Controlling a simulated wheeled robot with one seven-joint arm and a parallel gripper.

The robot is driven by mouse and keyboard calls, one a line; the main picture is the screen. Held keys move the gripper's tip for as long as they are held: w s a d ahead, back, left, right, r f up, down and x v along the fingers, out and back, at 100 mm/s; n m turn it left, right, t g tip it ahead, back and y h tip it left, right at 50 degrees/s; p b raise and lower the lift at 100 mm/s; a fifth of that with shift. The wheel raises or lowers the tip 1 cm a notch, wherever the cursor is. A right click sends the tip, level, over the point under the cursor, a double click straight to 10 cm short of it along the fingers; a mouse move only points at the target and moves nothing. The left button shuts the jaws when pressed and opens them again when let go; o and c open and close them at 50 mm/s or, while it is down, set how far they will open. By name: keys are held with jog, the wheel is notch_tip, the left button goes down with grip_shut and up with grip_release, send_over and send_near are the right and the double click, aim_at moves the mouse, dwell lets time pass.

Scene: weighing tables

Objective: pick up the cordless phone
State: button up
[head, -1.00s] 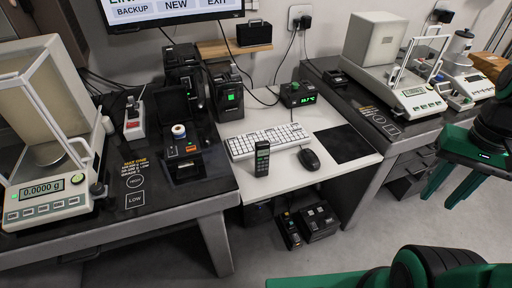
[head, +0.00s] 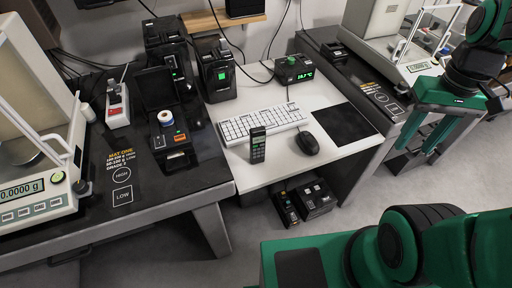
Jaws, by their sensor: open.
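The cordless phone (head: 258,145) is a dark handset with a lit greenish screen. It stands upright near the front edge of the white desk, in front of the keyboard. My gripper (head: 430,135) is green, with two long fingers spread apart and pointing down. It is open and empty, to the right of the phone and well apart from it, in front of the right weighing table.
Boxes (head: 313,199) sit below the desk.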

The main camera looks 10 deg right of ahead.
jog(key=w+a+n, duration=0.8)
jog(key=w+a, duration=0.1)
jog(key=w, duration=0.1)
jog(key=n, duration=1.4)
send_near(258, 146)
jog(key=shift+w+d+f, duration=0.15)
jog(key=shift+w+f, duration=0.25)
jog(key=shift+w, duration=0.25)
jog(key=shift+n, duration=0.4)
jog(key=f, duration=0.3)
jog(key=a+f, duration=0.1)
jog(key=f, duration=0.1)
jog(key=shift+d+f, duration=0.2)
jog(key=shift+f, duration=1.35)
jog(key=shift+d+f, duration=0.2)
jog(key=shift+f, duration=1.3)
grip_shut()
